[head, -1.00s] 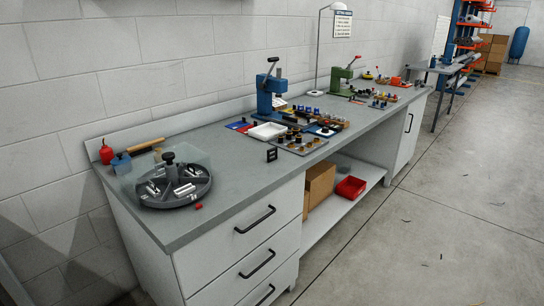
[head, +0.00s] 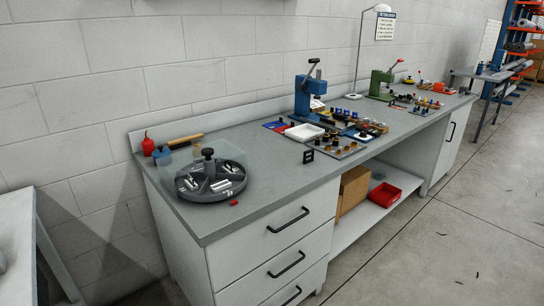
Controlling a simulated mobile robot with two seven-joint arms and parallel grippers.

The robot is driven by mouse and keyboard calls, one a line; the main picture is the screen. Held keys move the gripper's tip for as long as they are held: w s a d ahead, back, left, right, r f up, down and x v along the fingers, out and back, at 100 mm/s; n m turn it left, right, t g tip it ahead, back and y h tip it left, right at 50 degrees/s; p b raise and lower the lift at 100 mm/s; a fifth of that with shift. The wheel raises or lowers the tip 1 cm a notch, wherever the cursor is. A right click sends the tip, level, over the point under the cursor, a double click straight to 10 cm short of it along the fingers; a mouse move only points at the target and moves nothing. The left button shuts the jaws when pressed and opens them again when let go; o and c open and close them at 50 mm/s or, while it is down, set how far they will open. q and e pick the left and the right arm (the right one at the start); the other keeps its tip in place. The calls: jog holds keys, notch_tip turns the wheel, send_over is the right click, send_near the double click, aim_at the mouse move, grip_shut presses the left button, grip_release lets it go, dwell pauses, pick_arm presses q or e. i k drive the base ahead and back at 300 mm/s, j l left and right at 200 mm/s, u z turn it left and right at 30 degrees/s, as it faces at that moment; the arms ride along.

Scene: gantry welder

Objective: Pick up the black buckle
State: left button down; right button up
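A small black square frame, which looks like the black buckle (head: 308,156), stands upright on the grey workbench top (head: 262,205). It is close to the front left corner of a grey plate (head: 341,155) that holds several small parts. Neither of my grippers shows in the head view.
A round dark sorting tray (head: 211,193) with a clear cover is on the bench's near left, a small red piece (head: 234,202) beside it. Bench top between sorting tray and buckle is clear.

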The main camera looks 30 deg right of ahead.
aim_at(304, 162)
jog(key=l+u, duration=0.6)
jog(key=u, duration=0.15)
jog(key=l+u, duration=0.4)
jog(key=l, duration=0.4)
jog(key=k+l+u, duration=0.1)
jog(key=l, duration=0.25)
jog(key=k+l+u, duration=0.1)
jog(key=l, duration=0.3)
jog(key=k+l, duration=0.15)
jog(key=l, duration=0.25)
jog(key=k+l, duration=0.1)
jog(key=l, duration=0.25)
jog(key=k+l+u, duration=0.1)
jog(key=l, duration=0.3)
jog(key=k+l, duration=0.15)
jog(key=l, duration=0.2)
